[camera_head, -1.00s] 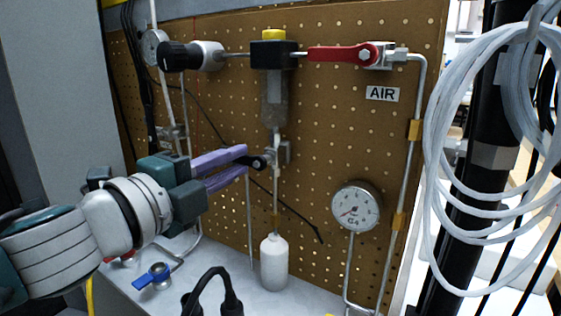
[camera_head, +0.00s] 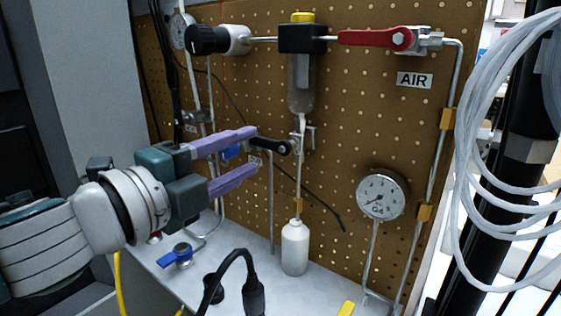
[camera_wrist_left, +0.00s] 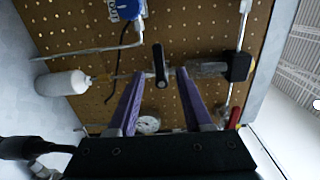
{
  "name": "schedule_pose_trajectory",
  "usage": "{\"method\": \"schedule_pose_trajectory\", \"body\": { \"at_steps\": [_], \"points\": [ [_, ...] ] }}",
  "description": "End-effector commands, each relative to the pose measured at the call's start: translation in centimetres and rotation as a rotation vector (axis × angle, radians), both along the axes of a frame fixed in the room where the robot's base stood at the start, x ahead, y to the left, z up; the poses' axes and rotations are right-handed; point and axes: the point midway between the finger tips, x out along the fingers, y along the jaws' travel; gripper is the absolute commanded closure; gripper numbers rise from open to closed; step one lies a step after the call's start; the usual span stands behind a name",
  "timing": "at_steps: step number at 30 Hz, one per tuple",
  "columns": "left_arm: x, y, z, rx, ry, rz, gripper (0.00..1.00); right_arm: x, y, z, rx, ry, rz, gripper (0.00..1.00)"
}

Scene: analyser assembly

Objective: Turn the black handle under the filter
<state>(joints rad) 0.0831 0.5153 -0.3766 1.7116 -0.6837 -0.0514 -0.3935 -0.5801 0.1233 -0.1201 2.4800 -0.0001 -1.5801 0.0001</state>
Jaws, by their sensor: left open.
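The filter (camera_head: 301,85) is a clear grey bowl under a black block with a yellow top, on the brown pegboard. Below it, the small black handle (camera_head: 270,145) points left from its pivot on the thin vertical pipe. My left gripper (camera_head: 254,150) has two purple fingers spread apart, just left of the handle. The handle's free end lies near the upper fingertip. In the left wrist view the handle (camera_wrist_left: 160,66) shows between the open fingertips (camera_wrist_left: 160,73), with gaps on both sides. I cannot tell contact or depth exactly. My right gripper is not in view.
A red lever (camera_head: 372,38) and black knob (camera_head: 208,40) sit above. A gauge (camera_head: 380,195) is at right, and a white bottle (camera_head: 295,248) stands below. A blue-handled valve (camera_head: 177,255) is on the bench. Coiled white tubing (camera_head: 505,150) hangs at right.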

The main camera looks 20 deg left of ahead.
Motion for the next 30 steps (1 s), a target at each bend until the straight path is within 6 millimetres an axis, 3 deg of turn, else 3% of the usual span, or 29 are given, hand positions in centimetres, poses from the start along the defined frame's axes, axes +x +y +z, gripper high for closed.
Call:
{"method": "schedule_pose_trajectory", "body": {
  "at_steps": [6, 12, 30],
  "points": [
    [-3.8, 1.4, -0.2, 0.001, 0.003, -0.001, 0.5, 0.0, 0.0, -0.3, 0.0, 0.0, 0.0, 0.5],
    [-5.7, 2.1, -0.1, 0.0, 0.001, 0.0, 0.5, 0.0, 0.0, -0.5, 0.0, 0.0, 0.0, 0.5],
    [-6.2, 2.2, 0.0, 0.001, -0.001, 0.0, 0.5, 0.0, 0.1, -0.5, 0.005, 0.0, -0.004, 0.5]
  ]
}}
